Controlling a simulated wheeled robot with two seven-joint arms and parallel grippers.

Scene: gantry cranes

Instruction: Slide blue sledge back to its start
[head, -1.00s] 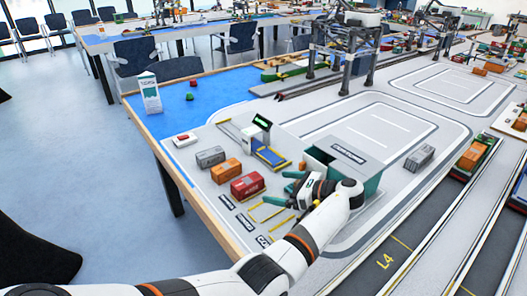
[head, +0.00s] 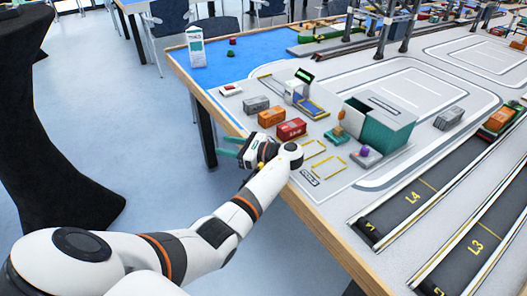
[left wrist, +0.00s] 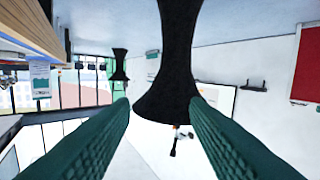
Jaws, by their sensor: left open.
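The blue sledge (head: 309,106) looks like a blue plate between yellow-edged rails, beside a small post with a green display (head: 304,76). At this size I cannot tell exactly where it sits along its rails. My left gripper (head: 227,146) is at the table's near-left edge, left of and nearer than the sledge and clear of it. Its teal fingers point left, out past the edge above the floor. In the left wrist view the two green fingers (left wrist: 160,135) are spread apart with nothing between them. My right gripper is out of view.
Grey (head: 256,105), orange (head: 271,117) and red (head: 291,129) containers stand between my gripper and the sledge. A green-and-white bin (head: 379,121) stands to the right. A purple knob (head: 364,151) is in front of it. A milk-carton-like box (head: 196,47) stands at the far-left corner.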

